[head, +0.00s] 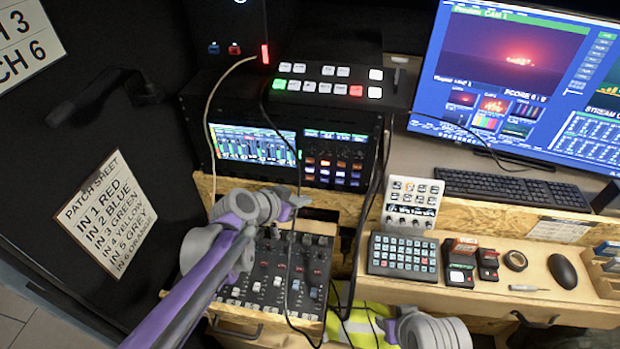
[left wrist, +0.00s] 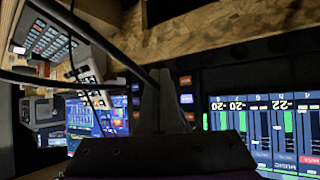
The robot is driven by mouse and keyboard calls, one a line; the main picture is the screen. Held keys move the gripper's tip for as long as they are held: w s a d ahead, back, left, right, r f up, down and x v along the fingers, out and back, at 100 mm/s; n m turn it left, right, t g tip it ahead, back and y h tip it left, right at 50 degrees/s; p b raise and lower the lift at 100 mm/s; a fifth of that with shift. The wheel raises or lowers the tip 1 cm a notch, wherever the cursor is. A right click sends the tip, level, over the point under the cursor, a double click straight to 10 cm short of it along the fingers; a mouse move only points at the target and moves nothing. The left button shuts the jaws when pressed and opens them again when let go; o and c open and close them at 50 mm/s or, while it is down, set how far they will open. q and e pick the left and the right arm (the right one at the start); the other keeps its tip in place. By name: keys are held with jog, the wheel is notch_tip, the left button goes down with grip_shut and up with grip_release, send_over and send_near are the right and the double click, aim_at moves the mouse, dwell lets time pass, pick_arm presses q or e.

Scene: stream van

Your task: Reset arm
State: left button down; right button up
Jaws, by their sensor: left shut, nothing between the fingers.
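My left arm reaches in from the lower left in the head view. Its gripper (head: 293,204) is shut and empty, above the back of the audio mixer (head: 275,275) and in front of the rack unit. The shut fingers also show in the left wrist view (left wrist: 160,95), with nothing between them. Part of my right gripper (head: 392,330) shows at the bottom edge of the head view, beside a yellow-green cloth (head: 355,330); its fingers are too unclear to judge.
A rack unit with lit screens (head: 255,143) stands behind my left gripper. A switcher (head: 330,85) sits on top. Loose black cables (head: 297,150) hang near the gripper. A keypad (head: 403,256), a mouse (head: 562,271) and a keyboard (head: 510,188) lie on the desk at right.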

pick_arm(q)
jog(key=shift+s+a, duration=0.15)
jog(key=shift+s, duration=0.5)
jog(key=s+a+f+n+g+y+p, duration=0.1)
jog(key=s+a+n+y, duration=0.2)
jog(key=s+a, duration=0.5)
jog(key=s+a+f+n+g+y+p, duration=0.1)
jog(key=s+a+n+y, duration=0.3)
jog(key=s, duration=1.1)
jog(key=a+f, duration=0.1)
jog(key=a, duration=0.2)
jog(key=shift+s+a+f+n, duration=0.3)
jog(key=shift+s+a+n, duration=0.1)
